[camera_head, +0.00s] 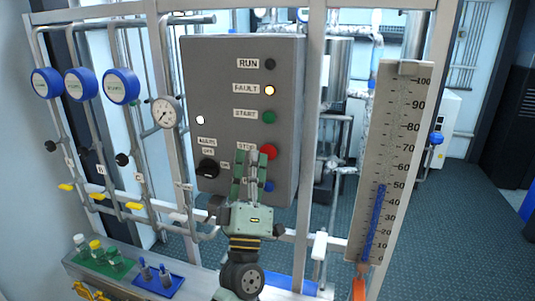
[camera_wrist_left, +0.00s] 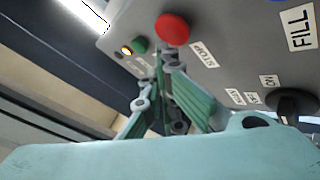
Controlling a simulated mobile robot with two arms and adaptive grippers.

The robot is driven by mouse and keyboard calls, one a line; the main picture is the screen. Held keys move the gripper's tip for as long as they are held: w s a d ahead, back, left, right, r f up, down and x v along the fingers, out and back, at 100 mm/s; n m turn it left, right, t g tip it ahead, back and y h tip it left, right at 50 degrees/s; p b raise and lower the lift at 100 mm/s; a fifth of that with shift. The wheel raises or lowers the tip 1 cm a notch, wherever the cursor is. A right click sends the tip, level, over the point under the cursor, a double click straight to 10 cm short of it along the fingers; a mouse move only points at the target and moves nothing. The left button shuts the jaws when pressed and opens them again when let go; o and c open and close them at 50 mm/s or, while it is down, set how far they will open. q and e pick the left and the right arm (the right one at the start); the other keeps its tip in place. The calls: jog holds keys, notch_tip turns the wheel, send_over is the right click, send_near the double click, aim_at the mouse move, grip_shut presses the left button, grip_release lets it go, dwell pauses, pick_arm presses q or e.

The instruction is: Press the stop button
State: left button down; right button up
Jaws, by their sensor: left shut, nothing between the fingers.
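The stop button (camera_head: 268,152) is a red round button on the right side of the grey control panel (camera_head: 222,75), beside a "STOP" label. My left gripper (camera_head: 252,152) is shut and empty in front of the panel, its fingertips just left of the red button and covering part of its label. In the left wrist view the red button (camera_wrist_left: 172,29) shows just beyond the fingertips (camera_wrist_left: 168,50). I cannot tell whether the fingertips touch the panel or the button. My right gripper is in neither view.
Above the stop button are the green start button (camera_head: 268,117), lit fault lamp (camera_head: 269,90) and run lamp (camera_head: 270,63). A blue button (camera_head: 267,186) sits below, and a black knob (camera_head: 208,167) at left. A tall scale (camera_head: 390,160) stands to the right.

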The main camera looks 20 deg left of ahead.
pick_arm(q)
jog(key=shift+w, duration=0.2)
dwell(0.6)
jog(key=shift+w, duration=0.25)
jog(key=shift+w+b, duration=0.4)
jog(key=shift+w, duration=0.1)
dwell(0.7)
jog(key=shift+s, duration=0.1)
jog(key=shift+s+p, duration=0.4)
jog(key=shift+s, duration=0.45)
jog(key=s+p, duration=0.1)
jog(key=s, duration=0.4)
